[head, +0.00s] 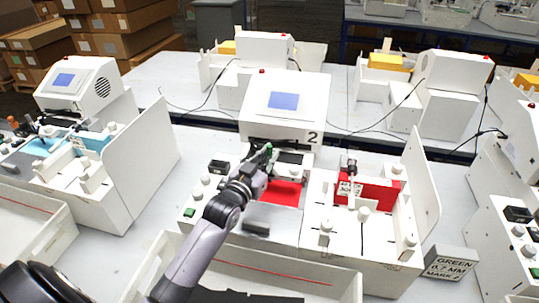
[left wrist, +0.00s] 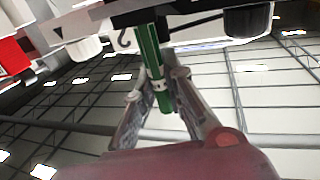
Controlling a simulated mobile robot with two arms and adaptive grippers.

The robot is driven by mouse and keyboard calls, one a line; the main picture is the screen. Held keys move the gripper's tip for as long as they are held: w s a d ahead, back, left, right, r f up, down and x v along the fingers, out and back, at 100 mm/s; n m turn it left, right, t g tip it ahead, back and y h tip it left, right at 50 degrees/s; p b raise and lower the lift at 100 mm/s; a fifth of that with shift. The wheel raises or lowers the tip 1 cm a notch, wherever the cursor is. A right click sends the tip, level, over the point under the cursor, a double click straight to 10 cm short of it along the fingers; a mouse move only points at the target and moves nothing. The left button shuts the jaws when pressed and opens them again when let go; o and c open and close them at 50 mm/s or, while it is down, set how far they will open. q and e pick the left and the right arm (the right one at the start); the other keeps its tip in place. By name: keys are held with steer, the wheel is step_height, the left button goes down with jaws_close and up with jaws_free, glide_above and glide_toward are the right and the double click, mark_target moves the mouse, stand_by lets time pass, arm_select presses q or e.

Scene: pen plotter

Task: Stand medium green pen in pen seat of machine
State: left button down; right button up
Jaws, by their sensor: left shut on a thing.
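A green pen (left wrist: 153,62) with a pale band shows in the left wrist view, between the two fingers of my left gripper (left wrist: 160,88). The gripper is shut on it. The pen's far end reaches a dark part of the machine, and I cannot tell whether it is seated there. In the head view my left gripper (head: 262,163) is at the front of the machine (head: 285,110) marked 2, above its red plate (head: 283,192). The pen seat is mostly hidden by the gripper. My right gripper is not in view.
A white open tray (head: 290,268) stands in front of the machine. A unit with a red panel (head: 380,194) and an upright white side plate (head: 422,185) is to the right. Another machine (head: 75,85) stands left.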

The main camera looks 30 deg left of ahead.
arm_select(q)
steer(key=shift+f+b, duration=0.7)
steer(key=shift+f, duration=0.4)
steer(key=c, duration=1.6)
jaws_free()
steer(key=s, duration=1.2)
